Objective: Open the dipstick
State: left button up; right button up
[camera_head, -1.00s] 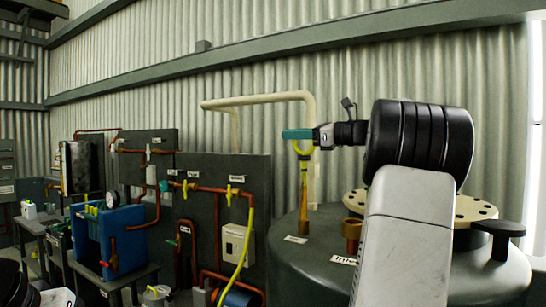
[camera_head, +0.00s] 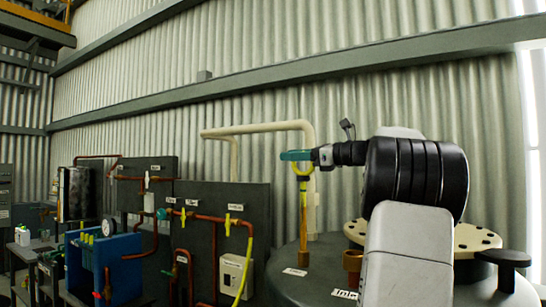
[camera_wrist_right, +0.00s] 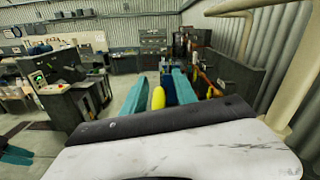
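The dipstick has a yellow loop handle (camera_head: 304,171) on a thin yellow-brown stem (camera_head: 303,225). It stands upright on top of a dark grey tank (camera_head: 315,260). My right gripper (camera_head: 297,155) reaches in from the right with teal fingers at the top of the loop. In the right wrist view the yellow handle (camera_wrist_right: 158,97) shows between the two fingers of my right gripper (camera_wrist_right: 158,90). The gripper appears shut on the handle, though the contact is hard to see. Teal parts of my left gripper (camera_wrist_right: 15,155) show at the left edge there; its opening is unclear.
A cream pipe (camera_head: 260,127) runs behind the dipstick. Dark panels with copper pipes (camera_head: 200,215) and a blue machine (camera_head: 105,265) stand to the left.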

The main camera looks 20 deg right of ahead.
jog(key=v, duration=0.7)
jog(key=shift+s+d, duration=0.25)
jog(key=shift+s+d, duration=0.1)
